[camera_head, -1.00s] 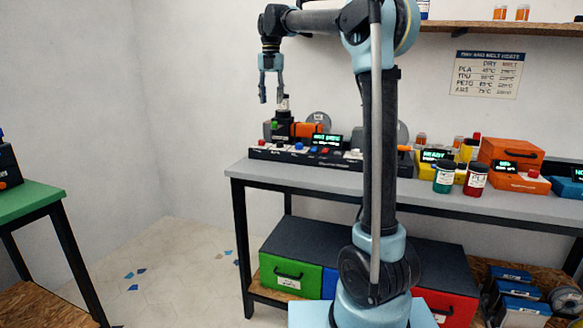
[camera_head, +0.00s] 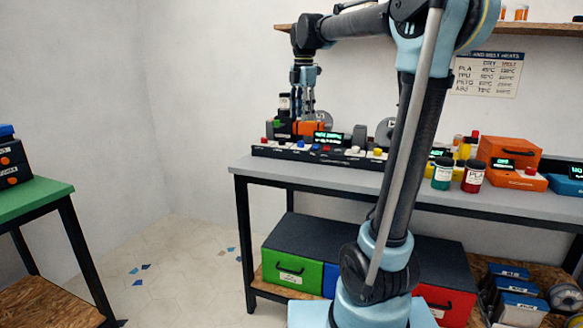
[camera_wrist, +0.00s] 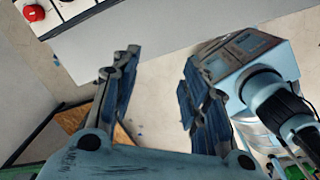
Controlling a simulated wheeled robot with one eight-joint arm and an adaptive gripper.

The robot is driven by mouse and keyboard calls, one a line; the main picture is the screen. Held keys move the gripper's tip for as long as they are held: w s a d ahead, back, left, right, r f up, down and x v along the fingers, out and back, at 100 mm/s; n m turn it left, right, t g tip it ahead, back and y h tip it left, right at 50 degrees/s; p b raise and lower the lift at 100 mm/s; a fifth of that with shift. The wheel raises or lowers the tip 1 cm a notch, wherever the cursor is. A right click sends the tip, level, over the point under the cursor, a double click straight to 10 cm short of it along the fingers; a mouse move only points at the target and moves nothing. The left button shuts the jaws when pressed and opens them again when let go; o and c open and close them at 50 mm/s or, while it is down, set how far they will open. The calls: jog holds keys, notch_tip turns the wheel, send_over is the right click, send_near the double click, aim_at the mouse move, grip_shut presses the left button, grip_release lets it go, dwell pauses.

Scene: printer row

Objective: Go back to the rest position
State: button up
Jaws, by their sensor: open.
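My gripper (camera_head: 304,110) hangs from the folded arm over the left part of the grey bench (camera_head: 330,181), with its fingers pointing down. The gripper is open and empty.
A black strip with coloured knobs (camera_head: 338,157) runs along the bench. A green jar (camera_head: 442,173) and a red jar (camera_head: 474,176) stand further right. A green table (camera_head: 38,198) is at the left. A shelf (camera_head: 545,30) hangs above. Floor between the tables is mostly clear.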

jog(key=s+d+f+m, duration=0.5)
jog(key=s+f+m, duration=0.3)
jog(key=s+f, duration=0.2)
jog(key=s+d+f+m+t, duration=0.1)
jog(key=s+d+f+m, duration=0.4)
jog(key=s+f+m, duration=0.3)
jog(key=s+d+f+m, duration=0.5)
jog(key=s+f+m, duration=0.4)
jog(key=s+f, duration=0.2)
notch_tip(320, 180, down, 3)
jog(key=shift+s+d+r+t, duration=0.15)
jog(key=shift+s+d+t, duration=0.1)
jog(key=shift+s+t, duration=0.05)
jog(key=shift+w+f, duration=0.2)
jog(key=shift+w, duration=0.25)
